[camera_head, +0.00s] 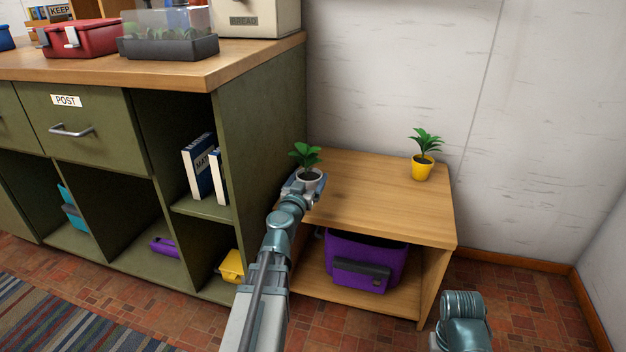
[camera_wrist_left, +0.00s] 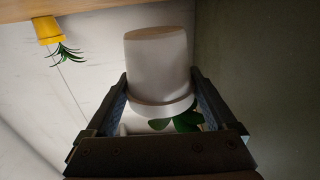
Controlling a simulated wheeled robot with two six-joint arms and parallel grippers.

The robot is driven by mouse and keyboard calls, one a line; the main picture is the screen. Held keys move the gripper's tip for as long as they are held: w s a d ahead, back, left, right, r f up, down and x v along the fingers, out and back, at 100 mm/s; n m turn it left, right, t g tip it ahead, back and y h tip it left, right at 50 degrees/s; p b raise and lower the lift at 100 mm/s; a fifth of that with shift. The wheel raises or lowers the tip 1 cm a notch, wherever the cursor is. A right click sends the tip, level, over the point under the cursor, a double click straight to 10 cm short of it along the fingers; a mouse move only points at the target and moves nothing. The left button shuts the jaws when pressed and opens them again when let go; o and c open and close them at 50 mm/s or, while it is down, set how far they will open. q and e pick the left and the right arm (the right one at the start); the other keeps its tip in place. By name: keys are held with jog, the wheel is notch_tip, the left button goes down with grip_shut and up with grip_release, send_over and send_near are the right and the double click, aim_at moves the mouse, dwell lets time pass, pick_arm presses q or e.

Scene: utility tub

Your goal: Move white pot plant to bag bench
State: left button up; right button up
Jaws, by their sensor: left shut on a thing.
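The white pot plant (camera_head: 309,178), a small white pot with green leaves, is at the left rear of the wooden bench (camera_head: 375,205), close to the green cabinet's side. My left gripper (camera_head: 304,184) is shut on it, with a finger on each side of the pot. The wrist view looks upside down and shows the white pot (camera_wrist_left: 158,65) between the fingers (camera_wrist_left: 160,112), leaves below. There its base appears a little apart from the wooden surface (camera_wrist_left: 100,6). A purple bag (camera_head: 365,262) is on the bench's lower shelf. My right gripper is out of view.
A yellow pot plant (camera_head: 423,167) stands at the bench's right rear; it also shows in the left wrist view (camera_wrist_left: 49,30). The green cabinet (camera_head: 262,150) borders the bench on the left. The middle and front of the bench top are clear.

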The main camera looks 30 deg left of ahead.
aim_at(311, 170)
pick_arm(q)
jog(key=x, duration=0.3)
jog(key=a+x, duration=0.1)
jog(key=x, duration=0.1)
jog(key=shift+s+f, duration=0.15)
jog(key=shift+f, duration=0.1)
notch_tip(311, 170, down, 4)
jog(key=b, duration=0.4)
jog(key=shift+d+r, duration=0.1)
jog(key=shift+r, duration=0.1)
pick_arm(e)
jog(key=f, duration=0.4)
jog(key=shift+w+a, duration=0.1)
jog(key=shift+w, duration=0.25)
pick_arm(q)
jog(key=shift+f, duration=0.1)
jog(key=o, duration=1.4)
jog(key=shift+c, duration=0.2)
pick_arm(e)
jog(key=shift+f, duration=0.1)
